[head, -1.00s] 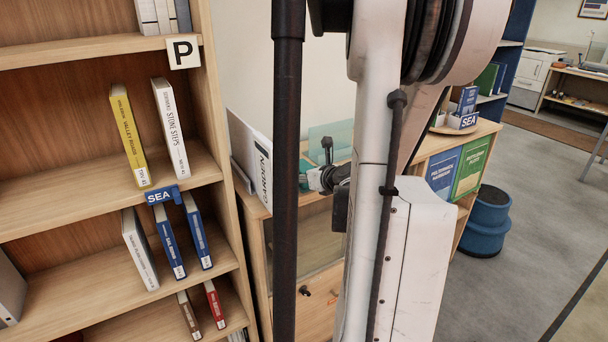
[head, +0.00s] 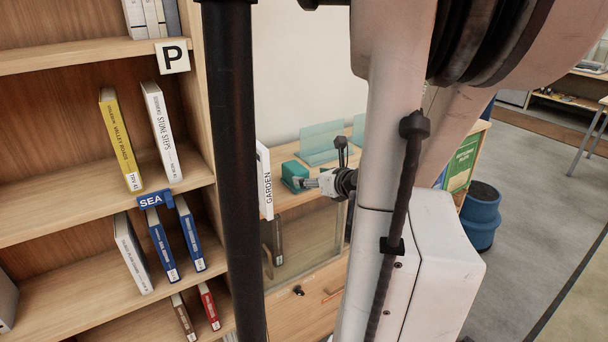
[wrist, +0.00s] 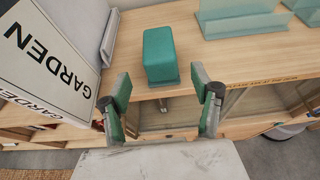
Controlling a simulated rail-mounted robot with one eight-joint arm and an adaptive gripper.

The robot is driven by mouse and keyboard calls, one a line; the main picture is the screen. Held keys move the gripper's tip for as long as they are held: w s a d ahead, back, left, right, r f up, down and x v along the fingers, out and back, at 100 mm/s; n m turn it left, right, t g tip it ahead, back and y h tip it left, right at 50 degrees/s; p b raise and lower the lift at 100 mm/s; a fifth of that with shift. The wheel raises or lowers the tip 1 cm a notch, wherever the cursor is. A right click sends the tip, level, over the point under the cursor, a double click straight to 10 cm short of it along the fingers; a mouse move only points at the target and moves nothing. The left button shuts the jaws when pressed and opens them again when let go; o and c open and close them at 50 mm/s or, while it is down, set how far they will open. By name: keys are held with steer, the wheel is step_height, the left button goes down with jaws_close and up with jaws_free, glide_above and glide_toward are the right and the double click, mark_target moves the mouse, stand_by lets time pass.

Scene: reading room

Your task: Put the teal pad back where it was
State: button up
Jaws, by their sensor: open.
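The teal pad (wrist: 160,52), a block-like shape with a thin base edge, stands on the light wooden cabinet top (wrist: 211,57). It also shows in the head view (head: 293,171), just left of my gripper (head: 307,184). In the wrist view my gripper (wrist: 160,84) is open, with one green-lined finger on each side in front of the pad. Nothing is between the fingers, and the pad appears apart from them, beyond their tips.
A white GARDEN sign (wrist: 45,50) stands close at the left of the pad. Clear teal-tinted panels (wrist: 238,20) stand to the right and behind. The cabinet front has glass doors (head: 304,247). A tall bookshelf (head: 90,195) is on the left.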

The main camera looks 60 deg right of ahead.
steer(key=shift+v, duration=1.3)
steer(key=shift+w, duration=0.1)
